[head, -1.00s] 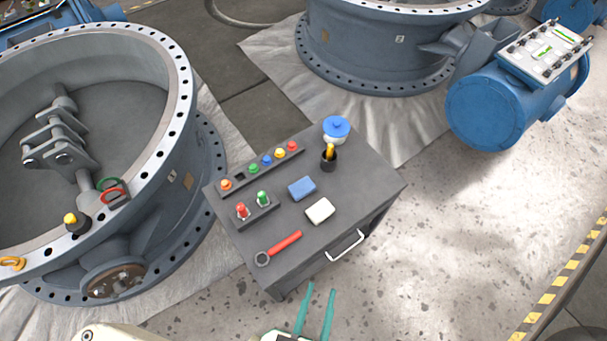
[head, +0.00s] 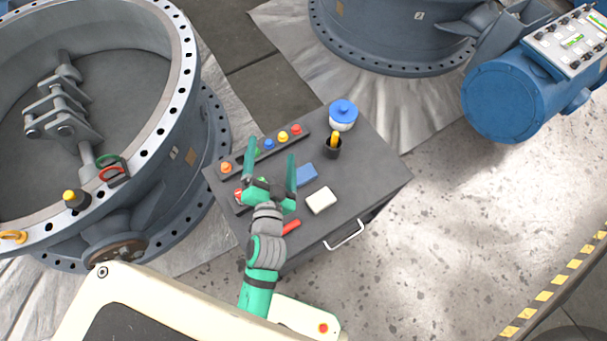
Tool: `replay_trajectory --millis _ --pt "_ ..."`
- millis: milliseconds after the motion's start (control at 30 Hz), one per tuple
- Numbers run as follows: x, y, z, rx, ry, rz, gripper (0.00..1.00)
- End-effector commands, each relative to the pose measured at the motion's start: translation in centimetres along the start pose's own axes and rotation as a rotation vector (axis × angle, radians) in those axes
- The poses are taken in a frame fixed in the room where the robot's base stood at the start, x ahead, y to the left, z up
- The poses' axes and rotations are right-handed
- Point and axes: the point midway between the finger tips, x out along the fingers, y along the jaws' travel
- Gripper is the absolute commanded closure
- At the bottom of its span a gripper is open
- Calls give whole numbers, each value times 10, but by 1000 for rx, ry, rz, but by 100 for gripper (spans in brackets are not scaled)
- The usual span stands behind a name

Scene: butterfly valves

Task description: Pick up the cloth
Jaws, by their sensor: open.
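Two small folded-looking pads lie flat on the dark grey cabinet top (head: 372,180): a white one (head: 320,201) near the front edge and a blue one (head: 307,174) behind it. I cannot tell from their look which is the cloth. My gripper (head: 271,152) is open and empty, with green fingers apart, over the left half of the cabinet top.
A row of coloured knobs (head: 283,134) stands at the back left. A black cup (head: 333,150) and a blue-lidded jar (head: 342,114) stand at the back right. A red-handled wrench (head: 290,228) is partly hidden by my arm. Large valve bodies flank the cabinet.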

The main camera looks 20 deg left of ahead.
Motion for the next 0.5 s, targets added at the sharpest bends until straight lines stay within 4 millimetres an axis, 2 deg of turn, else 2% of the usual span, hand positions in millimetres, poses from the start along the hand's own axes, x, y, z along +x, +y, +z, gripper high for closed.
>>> replay_trajectory --millis 33,200,300,500 --pt "18 -18 -5 13 -10 -48 12" --pt "63 -74 -7 44 -92 -194 12" --pt "82 -107 -6 37 -154 -276 12" --pt "106 -162 3 -23 -303 -416 12"
